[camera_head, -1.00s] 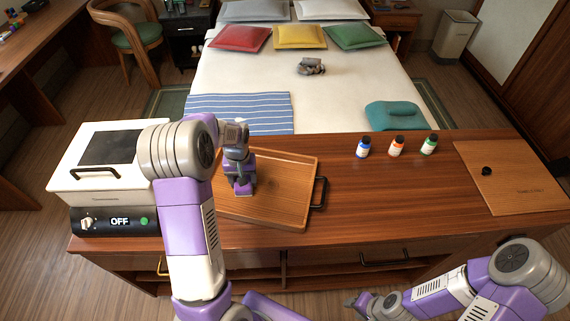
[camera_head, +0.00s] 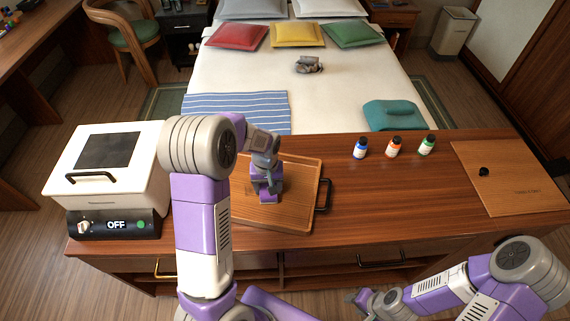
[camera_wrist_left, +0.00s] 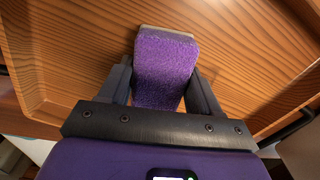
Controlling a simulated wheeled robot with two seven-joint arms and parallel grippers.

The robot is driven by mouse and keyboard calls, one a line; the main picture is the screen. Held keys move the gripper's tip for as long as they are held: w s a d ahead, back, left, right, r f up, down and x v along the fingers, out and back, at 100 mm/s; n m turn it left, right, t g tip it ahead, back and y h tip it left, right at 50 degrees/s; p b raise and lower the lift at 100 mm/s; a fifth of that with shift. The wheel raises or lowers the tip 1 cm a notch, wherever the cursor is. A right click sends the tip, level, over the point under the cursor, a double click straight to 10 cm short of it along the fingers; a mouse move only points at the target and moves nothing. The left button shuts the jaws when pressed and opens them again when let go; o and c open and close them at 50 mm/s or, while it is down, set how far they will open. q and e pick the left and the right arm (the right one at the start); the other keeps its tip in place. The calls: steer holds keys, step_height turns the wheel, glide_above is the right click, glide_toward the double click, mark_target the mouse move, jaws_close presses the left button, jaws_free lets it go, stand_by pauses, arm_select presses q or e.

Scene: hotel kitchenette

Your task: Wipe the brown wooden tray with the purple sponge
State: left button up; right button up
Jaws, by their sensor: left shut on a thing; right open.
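The brown wooden tray (camera_head: 300,168) lies on the counter, partly hidden behind my left arm; its black handle is on the right side. My left gripper (camera_head: 268,194) is over the middle of the tray. In the left wrist view, my left gripper (camera_wrist_left: 163,95) is shut on the purple sponge (camera_wrist_left: 165,62). The sponge is between the two dark fingers, over the wood of the tray (camera_wrist_left: 240,50); contact with the wood is hard to tell. My right gripper (camera_head: 360,300) is low in front of the counter, open, with nothing visible in it.
A white appliance (camera_head: 110,165) with an "OFF" panel stands left of the tray. Three small bottles, blue (camera_head: 361,148), orange (camera_head: 393,147) and green (camera_head: 427,145), stand at the counter's back. A wooden board (camera_head: 515,185) lies at the right. The counter between tray and board is clear.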

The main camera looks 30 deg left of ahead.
arm_select(q)
steer(key=shift+w+d+r, duration=0.1)
steer(key=shift+w+d, duration=0.1)
steer(key=shift+d, duration=0.55)
steer(key=shift+w+d+f, duration=0.1)
steer(key=shift+w+d, duration=0.1)
steer(key=shift+d, duration=0.6)
steer(key=shift+w+d+r, duration=0.1)
steer(key=shift+w+d, duration=0.1)
steer(key=shift+d, duration=0.55)
step_height(320, 180, up, 3)
steer(key=p, duration=0.2)
steer(key=shift+a+r+p, duration=0.1)
steer(key=shift+r+p, duration=0.1)
steer(key=shift+p, duration=0.2)
steer(key=shift+r+p, duration=1.9)
steer(key=shift+r, duration=0.35)
arm_select(e)
step_height(320, 180, up, 7)
steer(key=shift+w+f, duration=0.2)
steer(key=shift+w, duration=0.2)
